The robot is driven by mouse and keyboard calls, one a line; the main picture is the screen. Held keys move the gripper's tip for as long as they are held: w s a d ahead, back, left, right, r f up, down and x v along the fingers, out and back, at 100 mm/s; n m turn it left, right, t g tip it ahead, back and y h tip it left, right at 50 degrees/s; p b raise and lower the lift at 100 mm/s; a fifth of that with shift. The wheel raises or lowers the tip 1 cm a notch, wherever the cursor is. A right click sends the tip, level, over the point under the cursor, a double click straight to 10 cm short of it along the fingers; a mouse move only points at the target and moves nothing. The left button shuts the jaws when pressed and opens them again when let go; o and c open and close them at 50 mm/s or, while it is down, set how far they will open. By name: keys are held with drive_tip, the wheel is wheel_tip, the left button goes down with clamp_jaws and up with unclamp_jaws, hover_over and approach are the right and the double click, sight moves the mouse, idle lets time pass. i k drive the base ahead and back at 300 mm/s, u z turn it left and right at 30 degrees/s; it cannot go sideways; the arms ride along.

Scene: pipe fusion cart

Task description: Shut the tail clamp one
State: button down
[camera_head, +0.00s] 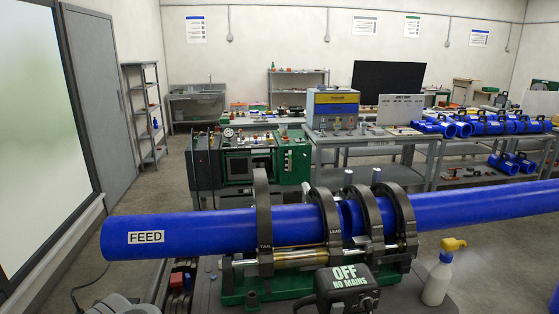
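The blue pipe marked FEED (180,230) lies across the cart, running through several dark clamp rings. The clamp labelled TAIL (264,225) is the leftmost ring. Its upper part (260,182) stands up higher than the other rings, clear above the pipe, and looks open. The clamp labelled LEAD (328,215) is to its right and curves over the pipe. Two more rings (370,212) stand further right, around the pipe near the joint. The far side of the tail clamp is hidden behind the pipe. My gripper is not visible in this view.
A black box reading OFF NO MAINS (347,286) stands in front of the green clamp base (285,285). A spray bottle (437,278) with a yellow head is at the right. A green machine (240,163) stands behind the pipe. Floor is free at the left.

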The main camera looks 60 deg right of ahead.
sight(263, 208)
drive_tip(key=z, duration=1.05)
drive_tip(key=k, duration=0.2)
drive_tip(key=z, duration=0.7)
drive_tip(key=i, duration=0.5)
